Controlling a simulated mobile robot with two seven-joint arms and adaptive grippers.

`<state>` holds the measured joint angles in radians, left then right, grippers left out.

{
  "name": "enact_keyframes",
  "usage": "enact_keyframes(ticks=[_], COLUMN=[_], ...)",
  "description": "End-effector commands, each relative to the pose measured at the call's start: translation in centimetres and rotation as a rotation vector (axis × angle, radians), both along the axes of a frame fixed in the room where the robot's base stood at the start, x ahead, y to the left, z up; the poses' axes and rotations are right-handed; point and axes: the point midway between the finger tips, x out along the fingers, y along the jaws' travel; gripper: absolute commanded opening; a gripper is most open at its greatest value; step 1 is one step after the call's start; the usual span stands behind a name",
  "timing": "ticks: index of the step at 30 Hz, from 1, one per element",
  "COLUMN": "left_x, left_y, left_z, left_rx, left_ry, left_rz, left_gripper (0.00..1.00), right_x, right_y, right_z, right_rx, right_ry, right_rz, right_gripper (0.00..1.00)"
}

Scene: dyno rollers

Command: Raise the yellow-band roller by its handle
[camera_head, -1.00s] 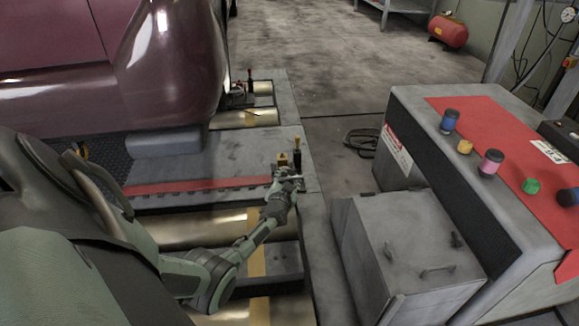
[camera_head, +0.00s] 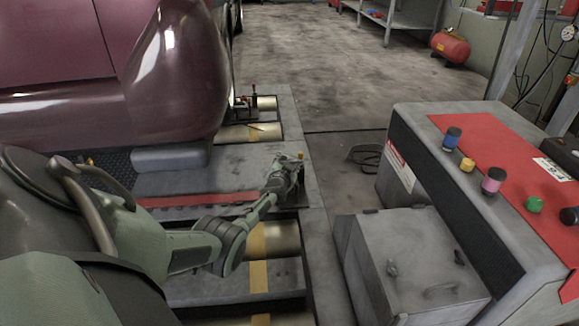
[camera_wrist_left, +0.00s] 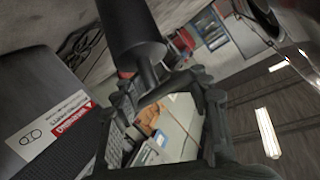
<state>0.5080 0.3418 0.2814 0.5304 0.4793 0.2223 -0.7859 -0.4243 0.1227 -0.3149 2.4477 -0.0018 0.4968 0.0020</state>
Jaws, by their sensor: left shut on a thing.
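The near roller (camera_head: 282,236) is a brass-coloured cylinder with a yellow band (camera_head: 257,242), lying in the floor frame just beyond my left forearm. My left gripper (camera_head: 289,165) is at the frame's right edge, past the roller. In the left wrist view a dark cylindrical grip (camera_wrist_left: 130,30) on a thinner stem reaches to my left gripper (camera_wrist_left: 160,90), which is shut on this handle. My right gripper is not in view.
A maroon car (camera_head: 110,70) stands at the upper left over the rollers. A grey box (camera_head: 410,260) and a console (camera_head: 500,160) with coloured knobs stand at the right. A grey floor strip lies between frame and box. Open floor (camera_head: 310,60) lies beyond.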

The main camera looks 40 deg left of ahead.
Motion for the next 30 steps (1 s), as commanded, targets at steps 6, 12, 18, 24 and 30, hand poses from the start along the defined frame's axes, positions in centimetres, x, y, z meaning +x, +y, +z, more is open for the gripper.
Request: enact_keyframes(ticks=[6,12,18,24,30], left_x=[-0.01,-0.03,0.04,0.12,0.14], left_y=[0.41,0.38,0.18,0.05,-0.02], left_z=[0.40,0.33,0.26,0.26,0.28], left_rx=[-0.011,-0.010,-0.007,-0.005,-0.005], left_ry=[-0.016,-0.014,-0.010,-0.009,-0.009], left_rz=[0.011,0.011,0.006,0.003,0.002], left_gripper=[0.00,0.51,0.63,0.63,0.63], right_x=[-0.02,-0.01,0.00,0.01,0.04], right_y=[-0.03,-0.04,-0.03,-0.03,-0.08], right_z=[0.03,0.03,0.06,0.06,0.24], right_rx=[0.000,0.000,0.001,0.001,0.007], right_ry=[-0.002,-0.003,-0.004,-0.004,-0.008], right_rz=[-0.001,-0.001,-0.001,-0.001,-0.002], right_gripper=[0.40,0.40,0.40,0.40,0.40])
